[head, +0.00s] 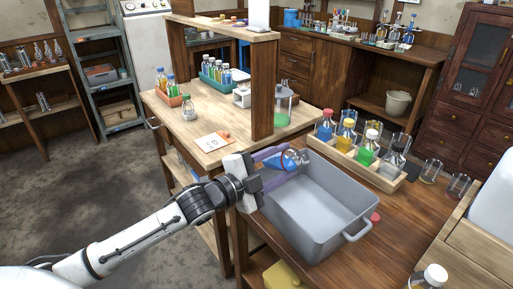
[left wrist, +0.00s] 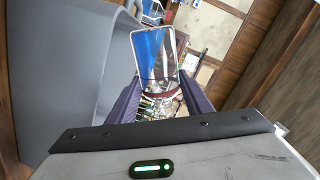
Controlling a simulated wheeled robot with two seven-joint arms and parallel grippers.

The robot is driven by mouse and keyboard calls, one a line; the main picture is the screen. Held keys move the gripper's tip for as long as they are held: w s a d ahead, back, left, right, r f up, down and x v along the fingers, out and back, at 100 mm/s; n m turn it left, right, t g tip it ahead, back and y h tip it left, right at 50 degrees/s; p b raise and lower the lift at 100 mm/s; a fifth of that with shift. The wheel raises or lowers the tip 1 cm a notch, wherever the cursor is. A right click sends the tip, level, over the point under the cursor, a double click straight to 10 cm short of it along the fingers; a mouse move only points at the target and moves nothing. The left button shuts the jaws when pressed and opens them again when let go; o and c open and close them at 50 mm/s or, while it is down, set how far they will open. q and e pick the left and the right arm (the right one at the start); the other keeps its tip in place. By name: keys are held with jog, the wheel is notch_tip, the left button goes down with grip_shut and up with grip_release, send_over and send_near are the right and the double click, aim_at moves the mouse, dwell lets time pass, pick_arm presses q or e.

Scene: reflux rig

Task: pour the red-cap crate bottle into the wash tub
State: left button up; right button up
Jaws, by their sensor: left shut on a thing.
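The grey wash tub (head: 318,222) stands on the dark wooden table, open side up. My left gripper (head: 277,166) is over its back left edge, shut on a tilted clear vessel with blue liquid (head: 284,161). The held vessel (left wrist: 156,52) also shows in the left wrist view between the jaws (left wrist: 158,100), with a dark red band near them. I cannot tell whether it has a cap. A red-cap bottle with blue liquid (head: 325,130) stands upright in the wooden crate (head: 352,162) behind the tub. My right gripper is not in view.
A wooden shelf post (head: 262,90) rises behind my gripper. A white-capped bottle (head: 433,277) is at the front right.

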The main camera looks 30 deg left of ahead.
pick_arm(q)
jog(key=w+a+m+y+b, duration=0.2)
jog(key=a+m+b, duration=0.1)
jog(key=a+b, duration=0.3)
jog(key=shift+w+a+f, duration=0.3)
jog(key=shift+a+f, duration=0.15)
jog(key=shift+a, duration=0.8)
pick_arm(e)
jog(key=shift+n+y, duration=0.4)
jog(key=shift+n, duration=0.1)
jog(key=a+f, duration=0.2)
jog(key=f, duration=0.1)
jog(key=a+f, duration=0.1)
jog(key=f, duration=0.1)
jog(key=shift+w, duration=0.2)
pick_arm(q)
jog(key=shift+d+r+m+b, duration=0.1)
jog(key=shift+m+b, duration=0.3)
jog(key=shift+m, duration=0.3)
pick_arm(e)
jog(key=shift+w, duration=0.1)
pick_arm(q)
jog(key=shift+d+m+y, duration=0.1)
jog(key=shift+m+y, duration=0.3)
jog(key=shift+m, duration=0.1)
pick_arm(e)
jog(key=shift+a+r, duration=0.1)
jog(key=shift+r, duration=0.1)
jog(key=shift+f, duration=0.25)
